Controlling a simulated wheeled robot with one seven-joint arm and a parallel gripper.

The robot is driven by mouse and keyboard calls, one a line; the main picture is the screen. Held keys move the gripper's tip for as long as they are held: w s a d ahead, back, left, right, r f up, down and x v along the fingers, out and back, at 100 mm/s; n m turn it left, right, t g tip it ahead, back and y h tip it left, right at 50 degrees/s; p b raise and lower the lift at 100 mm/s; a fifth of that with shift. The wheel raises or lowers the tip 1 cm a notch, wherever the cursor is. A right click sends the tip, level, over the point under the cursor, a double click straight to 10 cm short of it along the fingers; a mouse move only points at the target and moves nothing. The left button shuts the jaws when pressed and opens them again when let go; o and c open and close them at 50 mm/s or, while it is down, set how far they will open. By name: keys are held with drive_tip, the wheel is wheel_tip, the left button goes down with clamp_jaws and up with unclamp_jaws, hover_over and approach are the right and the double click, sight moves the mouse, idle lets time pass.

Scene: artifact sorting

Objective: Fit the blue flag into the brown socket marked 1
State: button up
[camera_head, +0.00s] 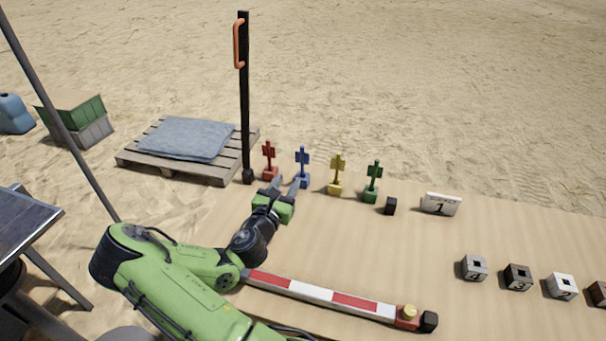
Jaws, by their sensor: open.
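The blue flag (302,158) stands upright on its small blue base at the back of the table, second from the left in a row of flags. My gripper (284,185) is open and empty, its fingers pointing at the back edge. Its right finger is close to the blue flag's base; whether they touch I cannot tell. A brown socket (598,293) sits at the far right, cut off by the picture edge. Its mark is too unclear to read. A white sign with a 1 (440,204) stands at the back of the table.
Red (269,158), yellow (337,172) and green (373,180) flags flank the blue one. Grey (474,267), black (517,277) and white (562,286) sockets stand left of the brown one. A red-white bar (325,294) lies in front. The table's middle is clear.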

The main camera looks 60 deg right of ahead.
drive_tip(key=n, duration=0.2)
drive_tip(key=p, duration=0.1)
approach(302, 152)
drive_tip(key=shift+t, duration=0.3)
drive_tip(key=d, duration=0.5)
drive_tip(key=shift+w+f, duration=0.15)
drive_tip(key=shift+w, duration=0.2)
drive_tip(key=d, duration=0.5)
drive_tip(key=shift+w+d+f, duration=0.1)
drive_tip(key=shift+w+d, duration=0.25)
drive_tip(key=shift+w, duration=0.05)
drive_tip(key=shift+a, duration=0.1)
clamp_jaws()
